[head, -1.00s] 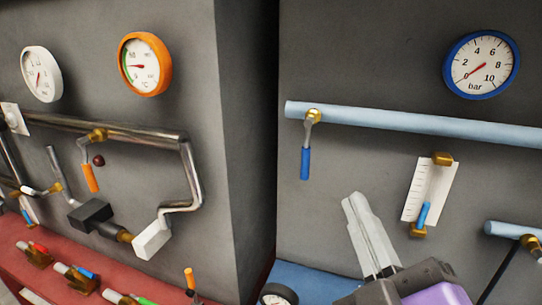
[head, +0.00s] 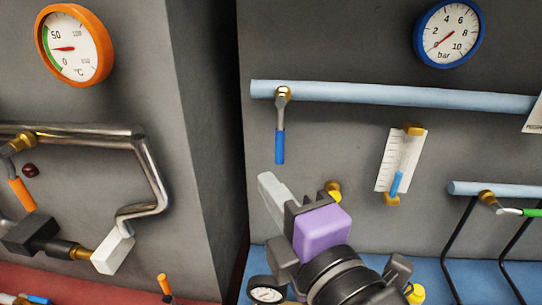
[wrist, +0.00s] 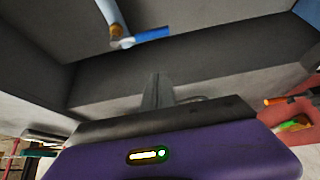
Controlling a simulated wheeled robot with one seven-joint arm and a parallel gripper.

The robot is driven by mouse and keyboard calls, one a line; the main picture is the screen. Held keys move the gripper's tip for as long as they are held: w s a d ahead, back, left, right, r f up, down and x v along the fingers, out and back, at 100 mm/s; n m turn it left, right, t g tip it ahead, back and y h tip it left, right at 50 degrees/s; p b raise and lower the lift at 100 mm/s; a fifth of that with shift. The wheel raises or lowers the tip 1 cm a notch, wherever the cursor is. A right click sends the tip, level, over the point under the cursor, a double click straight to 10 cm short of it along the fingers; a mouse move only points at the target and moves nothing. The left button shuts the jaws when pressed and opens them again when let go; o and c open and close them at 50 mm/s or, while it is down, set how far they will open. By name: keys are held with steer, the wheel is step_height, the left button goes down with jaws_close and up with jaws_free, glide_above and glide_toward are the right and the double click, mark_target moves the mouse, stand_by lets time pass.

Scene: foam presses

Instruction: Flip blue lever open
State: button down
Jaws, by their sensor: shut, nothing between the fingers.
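The blue lever (head: 280,146) hangs straight down from a brass valve fitting on the light blue pipe (head: 400,95) in the head view. It has a metal stem and a blue grip. In the wrist view the blue lever (wrist: 152,35) shows at the top, its grip pointing right, ahead of my fingers. My gripper (head: 268,182) is shut and empty, just below and slightly left of the lever's lower end in the head picture. It appears apart from the lever. In the wrist view my fingers (wrist: 157,90) stand together, pointing up.
A blue-rimmed pressure gauge (head: 448,34) is above the pipe. A white scale with a small blue indicator (head: 397,182) is to the right. A green-handled valve (head: 488,199) sits on a lower pipe. The grey cabinet (head: 120,40) with chrome piping stands at left.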

mark_target(280, 136)
steer(key=w+p, duration=0.1)
steer(key=w, duration=0.8)
steer(key=shift+w+a, duration=0.2)
steer(key=shift+a, duration=0.2)
steer(key=shift+d, duration=0.15)
